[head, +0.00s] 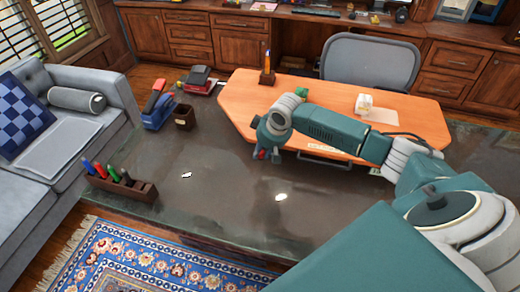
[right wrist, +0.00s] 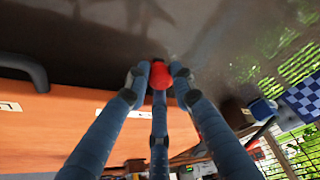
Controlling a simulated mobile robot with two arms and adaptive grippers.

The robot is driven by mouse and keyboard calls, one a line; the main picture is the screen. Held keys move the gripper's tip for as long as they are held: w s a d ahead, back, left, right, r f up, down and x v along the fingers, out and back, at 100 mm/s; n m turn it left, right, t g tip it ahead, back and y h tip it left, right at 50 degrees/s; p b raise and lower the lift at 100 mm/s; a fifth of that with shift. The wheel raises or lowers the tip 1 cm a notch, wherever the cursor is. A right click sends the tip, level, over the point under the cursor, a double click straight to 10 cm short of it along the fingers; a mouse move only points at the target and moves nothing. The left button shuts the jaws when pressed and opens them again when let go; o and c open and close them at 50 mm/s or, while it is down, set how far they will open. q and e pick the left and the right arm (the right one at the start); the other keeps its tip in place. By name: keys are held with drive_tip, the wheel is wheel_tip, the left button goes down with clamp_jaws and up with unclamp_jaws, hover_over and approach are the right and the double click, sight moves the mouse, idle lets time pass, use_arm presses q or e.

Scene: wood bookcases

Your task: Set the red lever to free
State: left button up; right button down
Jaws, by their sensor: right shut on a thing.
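The red lever's round knob (right wrist: 160,75) shows between my fingertips in the right wrist view. My right gripper (right wrist: 159,82) is shut on it with its three blue fingers. In the head view, my right gripper (head: 268,151) hangs at the left front edge of the orange desk, with a small bit of red at its tips. The lever's shaft and base are hidden, and I cannot tell its setting. Small white labels (head: 322,147) sit on the orange front, too small to read. My left gripper is not in view.
The orange desk (head: 236,95) has a dark handle (head: 325,161) on its front. A grey chair (head: 371,60) stands behind. The dark table's middle is clear.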

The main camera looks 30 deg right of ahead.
drive_tip(key=shift+s+d+r+n+g+y+b, duration=0.15)
drive_tip(key=shift+s+d+n+y+b, duration=0.25)
drive_tip(key=shift+d+n, duration=0.6)
drive_tip(key=shift+s+d+n+g+y+b, duration=0.15)
drive_tip(key=shift+d+n+y, duration=0.35)
drive_tip(key=shift+n, duration=0.9)
drive_tip(key=shift+s+d+r+n+g+y+b, duration=0.1)
drive_tip(key=shift+s+d+n+y+b, duration=0.2)
drive_tip(key=shift+d+n, duration=0.75)
drive_tip(key=shift+w+a, duration=0.1)
drive_tip(key=shift+a, duration=0.1)
drive_tip(key=c, duration=1.5)
unclamp_jaws()
drive_tip(key=shift+n, duration=0.25)
drive_tip(key=shift+f, duration=0.1)
